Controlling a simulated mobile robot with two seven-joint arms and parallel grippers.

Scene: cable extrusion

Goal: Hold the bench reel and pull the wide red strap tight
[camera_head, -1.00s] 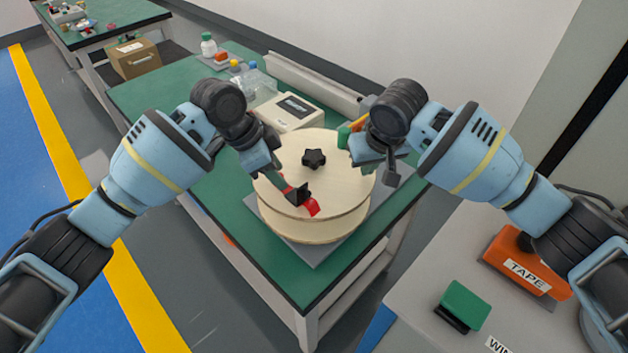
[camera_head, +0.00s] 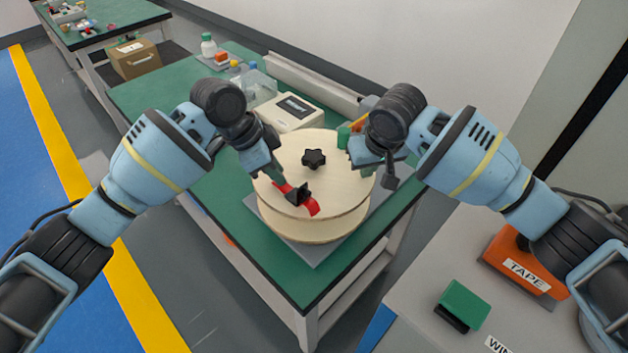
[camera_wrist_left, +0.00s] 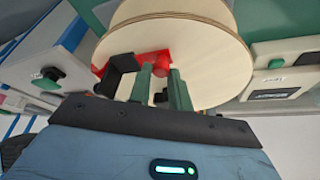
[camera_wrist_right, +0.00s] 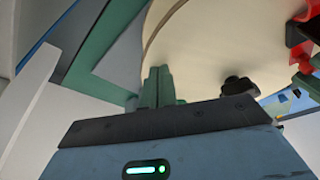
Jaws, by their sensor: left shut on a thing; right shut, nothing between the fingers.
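The bench reel (camera_head: 335,170), with pale wooden discs and a black star knob (camera_head: 314,158), lies flat on the green bench. The wide red strap (camera_head: 311,206) lies across the near left part of its upper disc, beside a black buckle-like piece (camera_head: 297,194). My left gripper (camera_head: 277,178) is at the strap's left part; in the left wrist view its green fingers (camera_wrist_left: 160,78) are shut on the red strap. My right gripper (camera_wrist_right: 158,75) is shut and empty beside the reel's edge; its fingertips are largely hidden in the head view.
A white box with a dark display (camera_head: 291,112), a clear container (camera_head: 260,88) and a long pale rail (camera_head: 315,84) stand behind the reel. An orange TAPE box (camera_head: 525,264) and a green-topped block (camera_head: 463,305) sit on the grey surface at right.

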